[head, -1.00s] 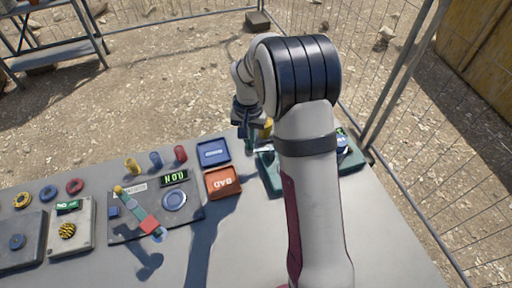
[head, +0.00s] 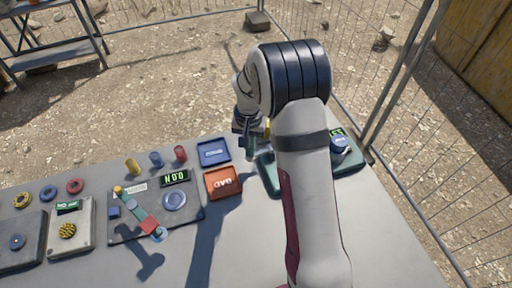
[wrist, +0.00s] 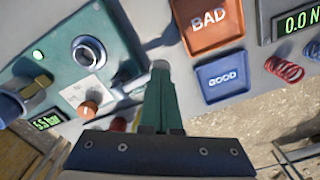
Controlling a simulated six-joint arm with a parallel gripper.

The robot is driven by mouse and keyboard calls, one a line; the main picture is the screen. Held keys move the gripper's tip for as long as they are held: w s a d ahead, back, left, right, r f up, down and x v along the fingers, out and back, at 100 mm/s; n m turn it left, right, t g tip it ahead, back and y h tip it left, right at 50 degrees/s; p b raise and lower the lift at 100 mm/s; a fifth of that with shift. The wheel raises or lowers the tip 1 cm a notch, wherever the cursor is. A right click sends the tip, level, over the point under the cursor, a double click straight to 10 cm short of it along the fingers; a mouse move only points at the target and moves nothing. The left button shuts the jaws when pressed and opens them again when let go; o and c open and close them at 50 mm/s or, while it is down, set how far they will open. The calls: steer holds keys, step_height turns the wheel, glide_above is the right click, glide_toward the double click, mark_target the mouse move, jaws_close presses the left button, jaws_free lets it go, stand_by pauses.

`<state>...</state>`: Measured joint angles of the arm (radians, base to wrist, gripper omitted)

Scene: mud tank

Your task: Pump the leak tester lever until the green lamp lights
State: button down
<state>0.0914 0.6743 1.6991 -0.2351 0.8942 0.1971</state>
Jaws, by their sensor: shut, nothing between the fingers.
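The leak tester is a teal unit at the table's right end, partly behind my arm (head: 268,180); its panel also shows in the wrist view (wrist: 118,48). The panel carries a round metal socket (wrist: 89,52), an orange knob (wrist: 88,109) and a display (wrist: 48,120) that seems to read 5.5 bar. A blue round part (head: 339,145) stands at its right end.
The orange BAD tray (head: 232,190) and blue GOOD tray (head: 225,158) lie close left of my gripper. A spring test plate (head: 190,218) with a display lies further left, near several coloured springs. Mesh fencing (head: 395,75) stands behind and right. The table front is clear.

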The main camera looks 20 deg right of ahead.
step_height(320, 180, up, 7)
stand_by(0.8)
stand_by(1.1)
steer(key=s+a+r, duration=0.4)
steer(key=s+r, duration=0.4)
steer(key=s, duration=0.4)
steer(key=s+a+y, duration=0.1)
steer(key=s+a, duration=0.2)
steer(key=s, duration=1.4)
steer(key=shift+s+a+y, duration=0.2)
steer(key=shift+s+y, duration=0.15)
steer(key=shift+y, duration=0.05)
